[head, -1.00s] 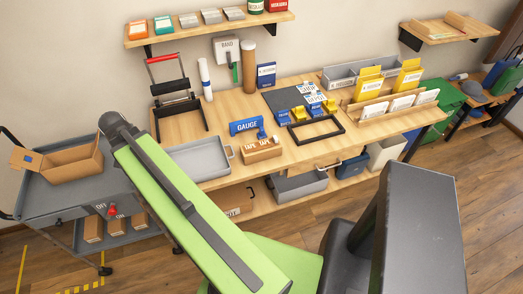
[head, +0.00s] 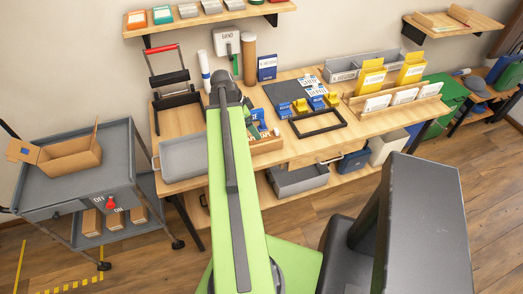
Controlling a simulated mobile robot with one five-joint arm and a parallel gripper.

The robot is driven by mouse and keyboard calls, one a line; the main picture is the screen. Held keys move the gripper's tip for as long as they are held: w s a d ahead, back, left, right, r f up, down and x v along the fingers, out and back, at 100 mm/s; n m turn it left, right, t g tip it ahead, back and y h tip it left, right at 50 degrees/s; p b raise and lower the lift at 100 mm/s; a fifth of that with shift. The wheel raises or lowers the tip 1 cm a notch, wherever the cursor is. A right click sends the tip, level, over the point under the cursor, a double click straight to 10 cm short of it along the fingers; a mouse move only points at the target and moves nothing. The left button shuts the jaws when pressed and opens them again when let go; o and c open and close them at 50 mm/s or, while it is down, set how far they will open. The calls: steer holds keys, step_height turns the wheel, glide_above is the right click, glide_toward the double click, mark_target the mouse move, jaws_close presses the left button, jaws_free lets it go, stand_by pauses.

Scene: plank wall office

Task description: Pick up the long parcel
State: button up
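No item is labelled as the long parcel, so I cannot tell which one it is. A tall brown cardboard tube (head: 249,58) stands upright at the back of the workbench, beside a grey box. Several small brown boxes (head: 91,222) lie on the lower shelf of the grey trolley (head: 105,190). My green arm reaches up from the bottom middle over the bench front.
The workbench (head: 300,153) carries a grey tray (head: 184,158), a black frame (head: 318,124), yellow folders (head: 370,77) and a black rack (head: 172,85). An open carton (head: 68,155) sits on the trolley. Floor is clear at the lower right.

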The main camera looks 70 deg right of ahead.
mark_target(262, 142)
steer(key=b+x, duration=0.4)
steer(key=x, duration=0.2)
steer(key=shift+f+b, duration=0.4)
steer(key=shift+f, duration=0.1)
steer(key=shift+s+d+f+b, duration=0.1)
steer(key=shift+d+f+b, duration=0.05)
steer(key=shift+f+b, duration=0.15)
steer(key=shift+r, duration=0.1)
steer(key=b+x, duration=0.4)
steer(key=shift+f+b, duration=0.3)
steer(key=shift+f, duration=0.5)
steer(key=shift+r, duration=0.2)
steer(key=c, duration=1.8)
